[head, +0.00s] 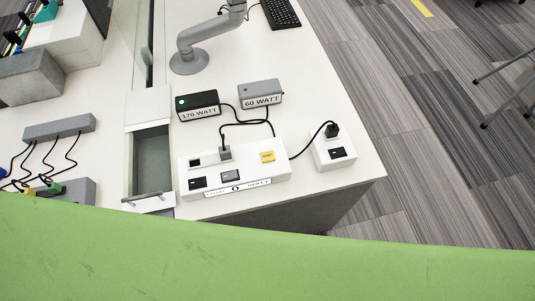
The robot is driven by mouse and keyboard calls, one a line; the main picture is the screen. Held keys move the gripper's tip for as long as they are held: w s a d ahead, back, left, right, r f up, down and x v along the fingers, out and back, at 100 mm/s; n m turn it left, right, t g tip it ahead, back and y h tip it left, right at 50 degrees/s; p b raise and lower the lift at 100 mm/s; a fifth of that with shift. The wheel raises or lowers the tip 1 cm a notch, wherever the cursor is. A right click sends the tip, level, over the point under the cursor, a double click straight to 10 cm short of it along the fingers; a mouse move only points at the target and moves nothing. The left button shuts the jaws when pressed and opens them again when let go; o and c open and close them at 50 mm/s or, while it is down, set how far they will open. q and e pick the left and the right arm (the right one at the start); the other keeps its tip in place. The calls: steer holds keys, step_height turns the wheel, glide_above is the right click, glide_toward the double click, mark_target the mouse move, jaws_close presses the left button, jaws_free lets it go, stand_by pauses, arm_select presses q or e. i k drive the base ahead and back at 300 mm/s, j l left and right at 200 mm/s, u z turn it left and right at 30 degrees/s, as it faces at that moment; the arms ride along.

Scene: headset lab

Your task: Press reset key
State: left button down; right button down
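A yellow key (267,157) with small print I cannot read sits at the right end of a white panel box (272,173) on the white desk. I cannot confirm its label, but it is the only yellow key on that box. The box also has dark and grey square keys or sockets, a grey plug (225,153) standing in it, and a label strip (237,188) along its front ending in "WATT". Neither of my grippers is in view.
A black "170 WATT" adapter (198,105) and a grey "60 WATT" adapter (261,93) lie behind the box, with cables. A white socket box (334,151) holds a black plug. A grey monitor arm (190,60) stands behind. A green surface (250,260) fills the foreground.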

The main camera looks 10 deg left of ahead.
mark_target(268, 156)
steer(key=u, duration=0.5)
steer(key=l+u, duration=0.4)
steer(key=l, duration=0.15)
steer(key=l+u, duration=0.45)
steer(key=k+l+u, duration=0.15)
steer(key=l+u, duration=0.25)
steer(key=l, duration=0.2)
steer(key=k+l, duration=0.1)
steer(key=l, duration=0.5)
steer(key=k+l, duration=0.15)
steer(key=l, duration=0.15)
